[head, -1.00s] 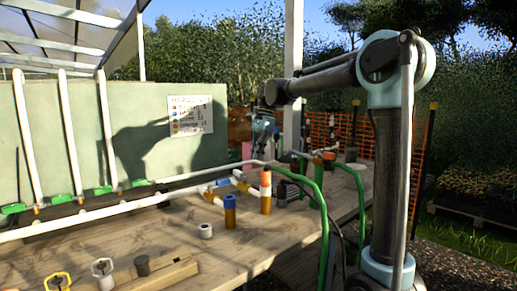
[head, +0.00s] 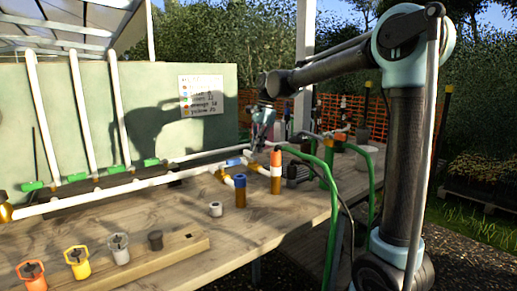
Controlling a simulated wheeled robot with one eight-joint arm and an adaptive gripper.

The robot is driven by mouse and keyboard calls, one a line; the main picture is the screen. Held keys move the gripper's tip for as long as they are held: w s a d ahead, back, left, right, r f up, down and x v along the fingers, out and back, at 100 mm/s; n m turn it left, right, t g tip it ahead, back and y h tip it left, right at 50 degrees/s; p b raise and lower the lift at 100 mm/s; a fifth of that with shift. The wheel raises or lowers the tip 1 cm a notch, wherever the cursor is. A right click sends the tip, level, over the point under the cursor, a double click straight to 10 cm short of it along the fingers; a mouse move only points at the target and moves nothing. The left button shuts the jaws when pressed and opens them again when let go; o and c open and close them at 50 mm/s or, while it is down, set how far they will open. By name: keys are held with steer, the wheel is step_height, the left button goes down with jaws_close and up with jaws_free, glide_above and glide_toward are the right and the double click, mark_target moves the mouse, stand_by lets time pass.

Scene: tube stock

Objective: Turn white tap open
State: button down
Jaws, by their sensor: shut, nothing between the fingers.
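My gripper (head: 260,138) is small in the head view, above the back part of the table behind the pipes. It is shut and holds nothing. It is far from the row, and its tips are hard to make out against the clutter.
White pipes (head: 110,188) with green handles (head: 152,162) and a blue handle (head: 233,162) run along the table's back. A blue-topped tube (head: 240,190), an orange-topped tube (head: 276,172) and a white ring (head: 215,209) stand mid-table. Green hoses (head: 335,205) hang at the right edge.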

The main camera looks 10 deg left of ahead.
steer(key=shift+s+a, duration=0.35)
steer(key=shift+a, duration=0.2)
